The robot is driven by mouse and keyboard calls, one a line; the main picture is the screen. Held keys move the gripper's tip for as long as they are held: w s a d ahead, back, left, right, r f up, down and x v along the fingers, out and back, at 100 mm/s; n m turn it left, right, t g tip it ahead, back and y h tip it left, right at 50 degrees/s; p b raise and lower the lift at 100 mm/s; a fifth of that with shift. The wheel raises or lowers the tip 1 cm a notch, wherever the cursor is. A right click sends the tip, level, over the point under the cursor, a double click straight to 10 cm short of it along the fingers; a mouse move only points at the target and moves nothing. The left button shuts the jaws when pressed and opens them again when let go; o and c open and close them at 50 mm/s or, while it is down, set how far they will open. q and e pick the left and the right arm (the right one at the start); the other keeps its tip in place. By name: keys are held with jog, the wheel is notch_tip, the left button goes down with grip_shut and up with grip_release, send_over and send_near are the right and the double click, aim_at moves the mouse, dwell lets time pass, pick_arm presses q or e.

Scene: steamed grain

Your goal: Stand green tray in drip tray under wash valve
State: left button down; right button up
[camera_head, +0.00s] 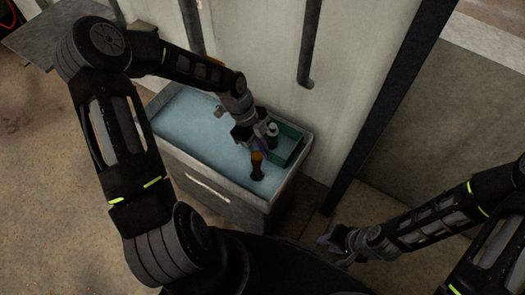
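A green tray (291,150) is at the right end of a light-blue surface (200,125) with a raised pale rim. A small dark bottle (272,129) with a pale top is in or just in front of the tray. My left gripper (256,146) is low over the blue surface, beside the tray's left side. Whether its fingers touch or hold anything is hidden. My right gripper (334,241) is low at the right, away from the tray, and its finger gap is unclear. I cannot clearly pick out a drip tray or a wash valve.
An amber bottle (257,167) stands near the front rim, close to my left gripper. Vertical pipes (309,45) run down the pale wall behind. A dark post (385,110) rises right of the blue-topped unit. Open floor (60,200) lies at the left.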

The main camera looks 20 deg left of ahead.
pick_arm(q)
jog(key=shift+f, duration=0.4)
jog(key=shift+f, duration=0.1)
jog(key=c, duration=1.7)
grip_release()
jog(key=p+v, duration=0.3)
jog(key=v, duration=0.9)
jog(key=shift+d, duration=0.1)
